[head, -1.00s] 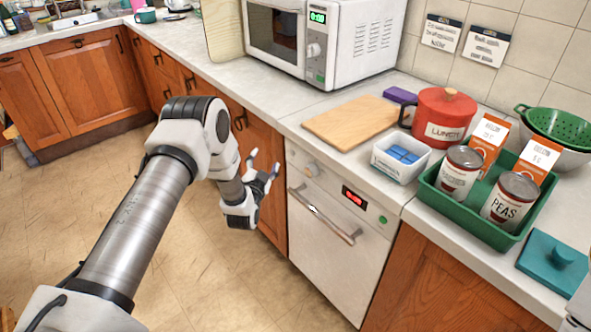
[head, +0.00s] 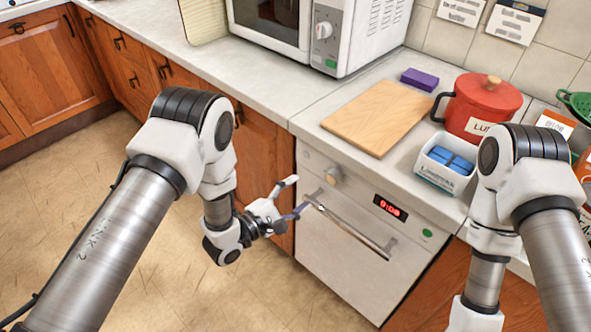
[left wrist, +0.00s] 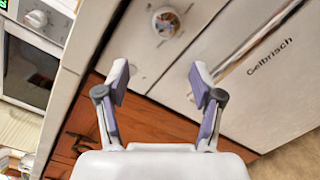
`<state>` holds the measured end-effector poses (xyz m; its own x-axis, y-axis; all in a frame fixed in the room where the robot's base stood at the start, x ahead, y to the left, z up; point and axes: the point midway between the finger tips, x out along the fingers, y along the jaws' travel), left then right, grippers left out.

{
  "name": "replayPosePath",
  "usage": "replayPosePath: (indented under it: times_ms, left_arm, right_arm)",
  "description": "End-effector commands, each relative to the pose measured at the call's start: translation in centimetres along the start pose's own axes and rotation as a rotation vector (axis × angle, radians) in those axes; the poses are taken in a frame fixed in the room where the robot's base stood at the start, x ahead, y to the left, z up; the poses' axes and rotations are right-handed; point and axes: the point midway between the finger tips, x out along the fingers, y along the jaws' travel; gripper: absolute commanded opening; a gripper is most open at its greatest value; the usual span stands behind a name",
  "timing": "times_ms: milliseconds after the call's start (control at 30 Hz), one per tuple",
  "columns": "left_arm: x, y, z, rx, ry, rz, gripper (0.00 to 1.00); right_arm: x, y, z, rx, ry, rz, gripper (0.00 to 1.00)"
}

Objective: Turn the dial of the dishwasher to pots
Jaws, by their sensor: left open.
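The white dishwasher (head: 350,262) is built in under the counter, with a red digital display (head: 390,207) and a green button. Its round dial (head: 333,176) is at the top left of the front. In the left wrist view the dial (left wrist: 166,22) shows ahead, beyond and between the fingertips; its markings are too small to read. My left gripper (head: 297,196) is open and empty in front of the dishwasher's left edge, below the dial. Its two fingers (left wrist: 158,82) are spread in the left wrist view. My right arm (head: 530,190) comes in at the right; its gripper is out of the picture.
The dishwasher's bar handle (head: 350,225) runs just below the dial, close to my left fingers. On the counter are a cutting board (head: 378,117), a purple sponge (head: 420,78), a tub of blue tablets (head: 446,163), a red pot (head: 480,105) and a microwave (head: 345,40).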

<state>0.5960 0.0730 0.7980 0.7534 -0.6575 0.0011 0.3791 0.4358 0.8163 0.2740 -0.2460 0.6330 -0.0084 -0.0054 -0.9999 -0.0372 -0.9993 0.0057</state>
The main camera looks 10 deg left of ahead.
Motion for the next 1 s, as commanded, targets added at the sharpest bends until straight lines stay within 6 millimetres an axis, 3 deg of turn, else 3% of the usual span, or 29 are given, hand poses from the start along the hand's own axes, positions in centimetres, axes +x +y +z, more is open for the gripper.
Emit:
replayPosePath:
  times_ms: [167,500,800,833,1000]
  left_arm:
    - [1.4,-0.6,0.8,0.010,-0.018,-0.012,0.67]
    - [7.4,-0.6,0.7,0.009,-0.015,-0.010,0.67]
    - [8.2,-0.6,0.7,0.009,-0.012,-0.010,0.67]
    - [8.2,-0.6,0.7,0.009,-0.012,-0.010,0.63]
    - [8.2,-0.6,0.7,0.009,-0.012,-0.010,0.07]
  right_arm:
    - [0.0,0.0,0.1,0.003,-0.002,0.000,1.00]
    - [-0.4,0.0,0.1,0.002,-0.002,0.000,1.00]
    - [-0.4,0.0,0.1,0.002,-0.002,0.000,1.00]
    - [-0.4,0.0,0.1,0.002,-0.002,0.000,1.00]
    - [-0.4,0.0,0.1,0.002,-0.002,0.000,1.00]
